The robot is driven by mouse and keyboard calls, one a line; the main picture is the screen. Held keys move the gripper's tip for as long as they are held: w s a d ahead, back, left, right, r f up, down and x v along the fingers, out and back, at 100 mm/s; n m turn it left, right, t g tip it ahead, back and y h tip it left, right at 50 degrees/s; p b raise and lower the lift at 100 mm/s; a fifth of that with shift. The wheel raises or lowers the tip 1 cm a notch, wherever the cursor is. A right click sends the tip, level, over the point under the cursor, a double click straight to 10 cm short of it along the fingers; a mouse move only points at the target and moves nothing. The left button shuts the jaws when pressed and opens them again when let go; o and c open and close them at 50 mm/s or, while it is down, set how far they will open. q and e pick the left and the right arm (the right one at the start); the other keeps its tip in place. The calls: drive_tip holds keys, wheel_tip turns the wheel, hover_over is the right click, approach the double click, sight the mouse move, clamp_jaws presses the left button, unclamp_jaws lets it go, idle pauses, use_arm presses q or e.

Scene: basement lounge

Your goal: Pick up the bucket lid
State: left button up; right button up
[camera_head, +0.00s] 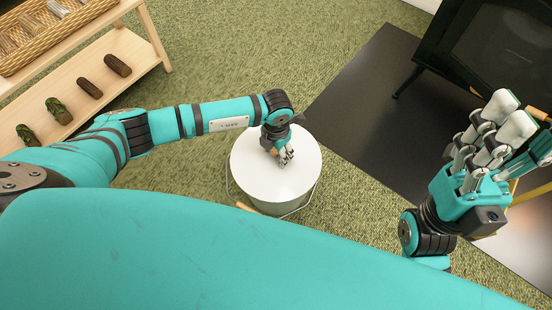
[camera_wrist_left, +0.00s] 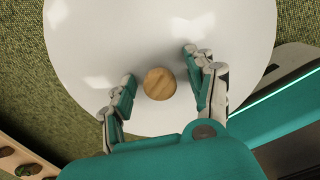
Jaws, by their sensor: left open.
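The bucket lid (camera_head: 258,181) is a round white disc on top of a bucket (camera_head: 285,208) on the floor. In the left wrist view the lid (camera_wrist_left: 100,40) fills the middle, with a round wooden knob (camera_wrist_left: 160,83) at its centre. My left gripper (camera_head: 283,156) is over the lid, reaching down at the knob. In the left wrist view its open fingers (camera_wrist_left: 162,88) stand on both sides of the knob, with gaps between. The head view mostly hides the knob behind the fingers. My right gripper (camera_head: 505,145) is raised at the right, fingers apart and empty, away from the lid.
A wooden shelf (camera_head: 130,50) with a wicker basket (camera_head: 45,35) and several dark brown objects stands at the upper left. A dark mat (camera_head: 360,100) and a black stove-like unit (camera_head: 490,50) are at the right. Green carpet (camera_head: 240,50) behind the bucket is clear.

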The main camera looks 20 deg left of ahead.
use_arm(q)
clamp_jaws()
idle(0.3)
drive_tip(key=shift+r, duration=0.1)
